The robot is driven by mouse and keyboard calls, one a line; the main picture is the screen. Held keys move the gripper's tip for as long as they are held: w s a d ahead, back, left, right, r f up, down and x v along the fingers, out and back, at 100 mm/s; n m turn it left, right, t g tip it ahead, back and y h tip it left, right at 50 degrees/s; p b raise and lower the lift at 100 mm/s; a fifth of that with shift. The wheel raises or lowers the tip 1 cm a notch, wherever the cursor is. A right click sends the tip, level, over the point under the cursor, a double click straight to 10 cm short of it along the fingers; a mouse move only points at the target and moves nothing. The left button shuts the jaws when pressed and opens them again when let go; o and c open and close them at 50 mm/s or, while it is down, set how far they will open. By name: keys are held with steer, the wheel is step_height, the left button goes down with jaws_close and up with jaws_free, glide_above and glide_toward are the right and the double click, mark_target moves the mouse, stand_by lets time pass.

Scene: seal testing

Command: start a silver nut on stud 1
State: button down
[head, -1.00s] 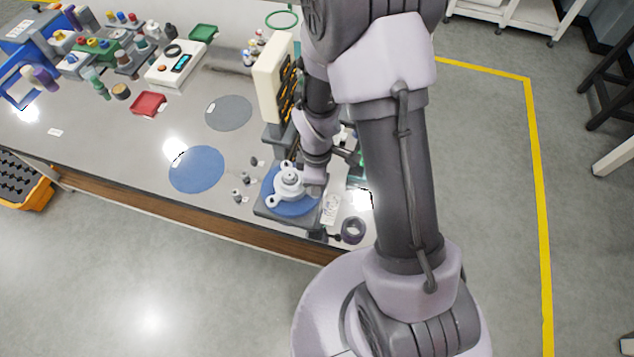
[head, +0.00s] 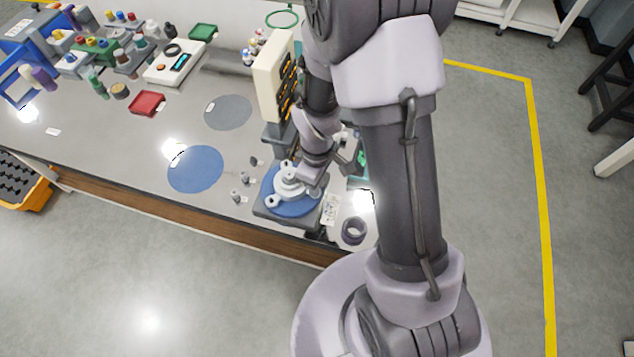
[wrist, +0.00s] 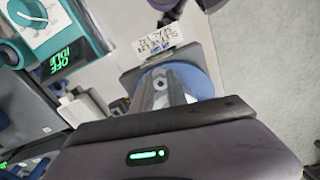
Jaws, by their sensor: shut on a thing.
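A white flanged fitting (head: 287,181) with lugs sits on a blue disc (head: 297,209) on a dark grey stand, at the front of the bench. My gripper (head: 314,183) is low over the right side of this fitting in the head view. In the wrist view my gripper's fingers (wrist: 162,88) are closed together on a small grey piece, apparently the silver nut (wrist: 160,81), above the blue disc (wrist: 203,80). The fingers hide most of the fitting there. I cannot tell which stud is stud 1, or whether the nut touches a stud.
Small silver parts (head: 236,196) stand left of the stand. A cream upright housing (head: 271,78) rises behind it. A dark ring (head: 354,230) and a white label (head: 331,209) lie to the right. A teal device with a green display (wrist: 56,58) is close by.

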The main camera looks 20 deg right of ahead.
steer(key=shift+s+f+m+b, duration=0.15)
steer(key=shift+m+b, duration=0.15)
steer(key=shift+m, duration=0.3)
steer(key=c, duration=1.7)
jaws_free()
steer(key=shift+m, duration=0.3)
steer(key=o, duration=0.5)
steer(key=shift+a, duration=0.1)
steer(key=shift+c, duration=0.2)
step_height(320, 180, up, 9)
steer(key=p, duration=0.7)
